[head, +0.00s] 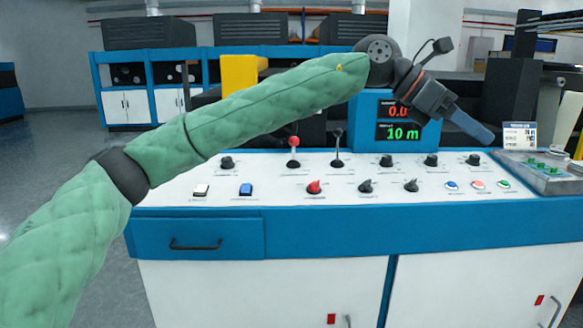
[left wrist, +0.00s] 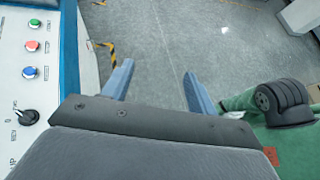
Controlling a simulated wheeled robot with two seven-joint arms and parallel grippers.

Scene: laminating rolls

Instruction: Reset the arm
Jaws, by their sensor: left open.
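My left arm in its green padded sleeve reaches across the head view from the lower left. My left gripper (head: 478,128) is above the right part of the control panel (head: 310,172), in front of and to the right of the display. Its blue fingers point down and to the right. In the left wrist view the two blue fingers (left wrist: 158,90) are spread apart with only grey floor between them, so the gripper is open and empty. My right gripper is not in view.
The panel carries a red-knobbed lever (head: 294,143), a black lever (head: 338,140), knobs and buttons. A display (head: 399,120) reads 0.0 and 10 m. A grey box with green buttons (head: 540,172) and a small sign (head: 520,135) stand at the right. Open floor (left wrist: 175,45) lies beside the console.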

